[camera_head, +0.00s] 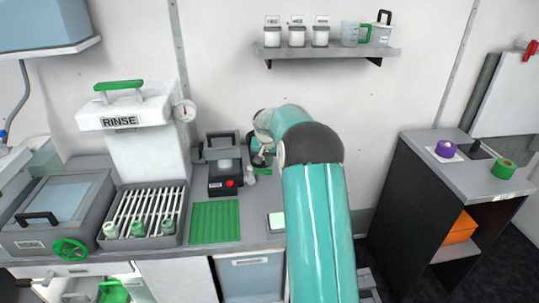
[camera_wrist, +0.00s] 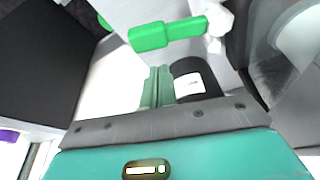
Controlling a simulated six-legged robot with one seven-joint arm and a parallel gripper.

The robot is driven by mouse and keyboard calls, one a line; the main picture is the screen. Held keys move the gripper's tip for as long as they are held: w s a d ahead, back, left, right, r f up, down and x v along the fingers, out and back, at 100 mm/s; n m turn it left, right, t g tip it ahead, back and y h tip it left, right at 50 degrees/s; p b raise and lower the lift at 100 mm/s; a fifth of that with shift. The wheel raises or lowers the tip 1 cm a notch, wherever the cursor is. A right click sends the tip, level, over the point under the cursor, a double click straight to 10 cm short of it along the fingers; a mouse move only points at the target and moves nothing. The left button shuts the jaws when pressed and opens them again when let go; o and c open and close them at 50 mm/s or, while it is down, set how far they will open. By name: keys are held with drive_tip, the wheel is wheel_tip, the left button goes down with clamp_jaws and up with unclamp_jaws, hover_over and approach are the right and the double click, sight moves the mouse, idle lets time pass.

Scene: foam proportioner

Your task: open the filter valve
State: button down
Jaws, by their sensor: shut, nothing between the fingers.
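In the wrist view, a bright green lever handle (camera_wrist: 168,36) joins a white fitting (camera_wrist: 215,25) at its right end; it looks like the filter valve. The lever lies roughly level across the picture, rising slightly to the right. My gripper (camera_wrist: 158,86) is shut and empty, its pale green fingers just below the lever in the picture. I cannot tell whether they touch it. A dark cylinder with a white label (camera_wrist: 190,84) shows beside the fingers. In the head view, my arm hides much of the valve area, and I cannot clearly separate gripper and valve there.
On the counter, a black device with a red button (camera_head: 230,183), a green mat (camera_head: 214,222) and a drain rack (camera_head: 171,201) stand left of my arm. The RINSE unit (camera_head: 140,135) is behind. A wall shelf (camera_head: 330,52) hangs above. A side cabinet (camera_head: 470,172) stands right.

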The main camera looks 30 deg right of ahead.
drive_tip(key=shift+s+a, duration=0.6)
drive_tip(key=shift+s, duration=0.3)
drive_tip(key=shift+f, duration=0.15)
